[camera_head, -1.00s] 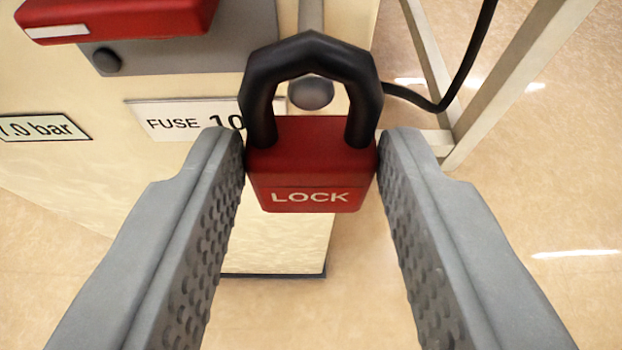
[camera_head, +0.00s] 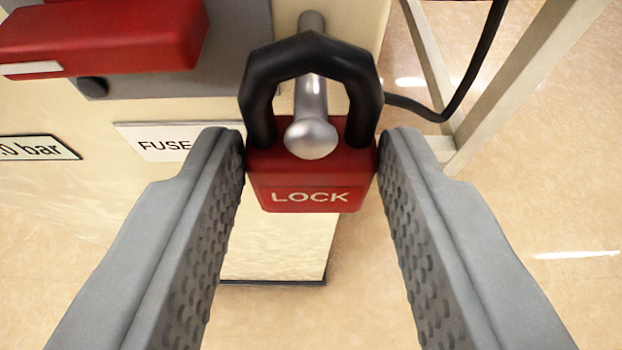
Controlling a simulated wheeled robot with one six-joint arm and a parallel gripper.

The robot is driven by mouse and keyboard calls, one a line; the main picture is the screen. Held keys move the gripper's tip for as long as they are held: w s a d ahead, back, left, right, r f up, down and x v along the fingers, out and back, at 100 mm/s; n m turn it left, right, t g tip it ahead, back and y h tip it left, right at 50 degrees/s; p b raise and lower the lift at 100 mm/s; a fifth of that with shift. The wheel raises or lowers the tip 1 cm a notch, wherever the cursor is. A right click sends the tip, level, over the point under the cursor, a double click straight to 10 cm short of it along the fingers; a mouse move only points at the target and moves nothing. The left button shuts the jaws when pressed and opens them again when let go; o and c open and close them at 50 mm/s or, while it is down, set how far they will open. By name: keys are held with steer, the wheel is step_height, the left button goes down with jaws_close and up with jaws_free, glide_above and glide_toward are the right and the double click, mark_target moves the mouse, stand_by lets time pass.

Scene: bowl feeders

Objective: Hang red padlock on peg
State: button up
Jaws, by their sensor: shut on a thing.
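The red padlock (camera_head: 311,195) with a black shackle is upright in the middle of the view, its LOCK label facing me. My gripper (camera_head: 312,165) is shut on the sides of its red body. The metal peg (camera_head: 311,98) comes from the cabinet towards me. It passes behind the top of the shackle and through its opening. Its round knob end overlaps the top of the red body on my side. Whether the shackle touches the peg's shaft I cannot tell.
A cream cabinet (camera_head: 285,245) stands behind, with a FUSE label (camera_head: 160,142) and a gauge label (camera_head: 40,148). A red handle (camera_head: 105,38) sits on a grey plate at upper left. A black cable (camera_head: 462,95) and a cream frame leg (camera_head: 515,85) are at right.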

steer(key=shift+w, duration=0.4)
steer(key=shift+f, duration=0.25)
stand_by(1.1)
steer(key=o, duration=1.2)
steer(key=shift+c, duration=0.2)
steer(key=shift+o, duration=0.5)
steer(key=shift+o, duration=0.7)
steer(key=shift+s, duration=0.15)
steer(key=v, duration=0.6)
steer(key=shift+s+r, duration=0.2)
steer(key=shift+s, duration=0.1)
